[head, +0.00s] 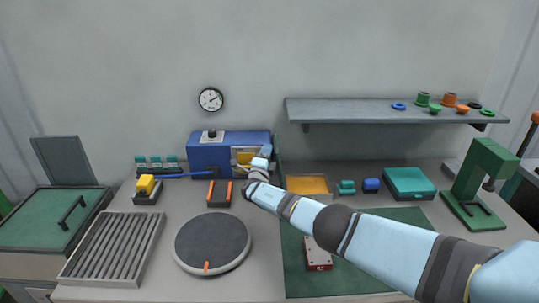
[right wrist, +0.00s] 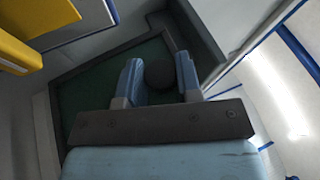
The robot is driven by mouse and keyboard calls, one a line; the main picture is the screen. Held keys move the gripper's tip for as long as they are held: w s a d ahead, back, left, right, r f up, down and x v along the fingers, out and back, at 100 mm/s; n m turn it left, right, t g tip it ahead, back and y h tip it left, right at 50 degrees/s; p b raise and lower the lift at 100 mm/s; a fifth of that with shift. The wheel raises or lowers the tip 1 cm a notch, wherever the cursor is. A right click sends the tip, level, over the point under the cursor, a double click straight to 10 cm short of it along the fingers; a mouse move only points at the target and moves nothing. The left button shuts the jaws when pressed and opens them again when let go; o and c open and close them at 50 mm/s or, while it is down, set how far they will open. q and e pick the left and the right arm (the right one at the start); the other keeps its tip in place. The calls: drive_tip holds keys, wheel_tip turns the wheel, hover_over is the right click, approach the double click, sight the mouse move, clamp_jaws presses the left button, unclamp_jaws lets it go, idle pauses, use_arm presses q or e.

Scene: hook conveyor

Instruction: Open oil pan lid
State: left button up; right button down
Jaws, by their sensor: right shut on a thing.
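My right gripper (head: 261,164) is at the right front of a blue box-shaped machine (head: 208,156) at the back of the bench. In the right wrist view its two blue fingers (right wrist: 160,72) are shut on a dark round knob (right wrist: 160,74). The knob stands over a dark green surface with a dark grey rim (right wrist: 57,115). In the head view my gripper and arm hide the knob. I cannot tell for sure which part is the oil pan lid. My left gripper is in neither view.
A round grey plate (head: 212,241) and a slatted tray (head: 114,247) lie at the front left. A yellow-lined tray (head: 308,187), a teal box (head: 408,184) and a green press (head: 484,182) stand to the right. A shelf (head: 370,109) hangs above. My right arm crosses the green mat (head: 300,281).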

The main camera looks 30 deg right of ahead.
drive_tip(key=shift+w+a+r+n, duration=0.1)
drive_tip(key=shift+w+a+n, duration=0.15)
drive_tip(key=shift+n, duration=0.15)
drive_tip(key=shift+t, duration=0.3)
drive_tip(key=c, duration=0.8)
unclamp_jaws()
drive_tip(key=shift+f, duration=0.2)
